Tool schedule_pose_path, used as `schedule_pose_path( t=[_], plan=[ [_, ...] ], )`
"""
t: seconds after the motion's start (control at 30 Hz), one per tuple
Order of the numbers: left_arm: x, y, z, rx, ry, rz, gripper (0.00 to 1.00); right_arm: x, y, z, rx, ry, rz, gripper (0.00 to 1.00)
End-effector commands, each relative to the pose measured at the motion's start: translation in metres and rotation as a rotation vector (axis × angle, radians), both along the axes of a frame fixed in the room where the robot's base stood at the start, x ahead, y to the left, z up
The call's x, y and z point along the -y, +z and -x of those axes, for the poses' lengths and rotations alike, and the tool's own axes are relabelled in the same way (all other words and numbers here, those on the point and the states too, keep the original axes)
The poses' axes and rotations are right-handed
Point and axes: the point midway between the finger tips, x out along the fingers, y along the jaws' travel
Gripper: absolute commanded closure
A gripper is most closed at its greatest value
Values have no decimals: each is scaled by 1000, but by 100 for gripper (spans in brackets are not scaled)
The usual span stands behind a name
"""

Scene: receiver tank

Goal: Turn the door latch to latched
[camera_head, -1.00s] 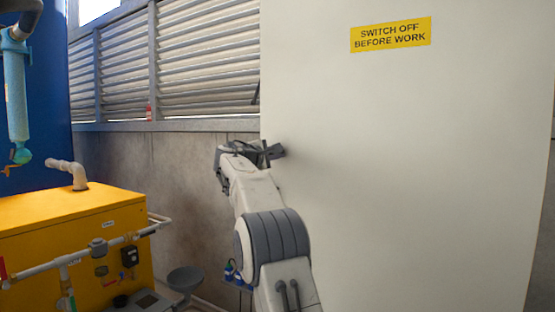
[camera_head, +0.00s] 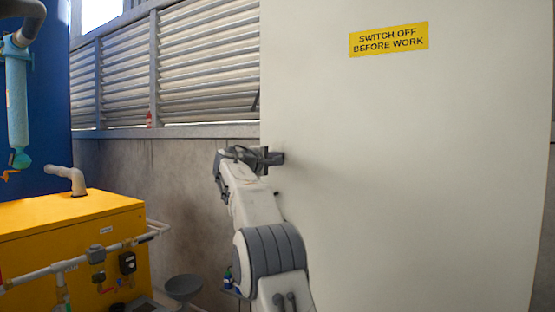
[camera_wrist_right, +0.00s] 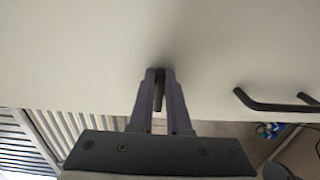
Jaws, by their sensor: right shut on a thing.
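The white door (camera_head: 400,170) fills the right of the head view; its surface also fills most of the right wrist view (camera_wrist_right: 80,50). The door latch (camera_wrist_right: 159,92) is a small dark lever between the fingers of my right gripper (camera_wrist_right: 160,78) in the right wrist view. My right gripper (camera_head: 274,158) is shut on it, at the door's left edge in the head view. The gripper hides most of the latch there, so its exact angle is hard to tell. My left gripper is not in view.
A dark bar handle (camera_wrist_right: 270,106) stands off the door beside the latch in the wrist view. A yellow sign (camera_head: 389,39) is high on the door. A yellow machine (camera_head: 70,235) with pipes stands at left, below a louvred wall (camera_head: 205,65).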

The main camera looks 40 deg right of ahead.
Motion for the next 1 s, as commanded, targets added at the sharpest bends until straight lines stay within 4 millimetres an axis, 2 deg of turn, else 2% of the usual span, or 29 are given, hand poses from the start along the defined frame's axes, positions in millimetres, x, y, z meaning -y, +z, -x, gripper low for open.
schedule_pose_path(
  t=[0.03,0.07,0.1,0.43,0.57,0.83,1.0],
  plan=[
    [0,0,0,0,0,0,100,-5,-1,-8,1,29,2,73],
    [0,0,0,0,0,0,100,-5,-1,-8,1,29,2,62],
    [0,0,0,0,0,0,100,-5,-2,-8,0,29,3,55],
    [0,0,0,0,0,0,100,-1,0,-4,1,18,4,55],
    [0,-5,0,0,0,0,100,-6,0,-1,2,18,5,55],
    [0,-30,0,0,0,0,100,-52,-3,16,4,24,4,55],
    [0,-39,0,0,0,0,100,-81,-2,27,2,25,5,55]
  ],
)
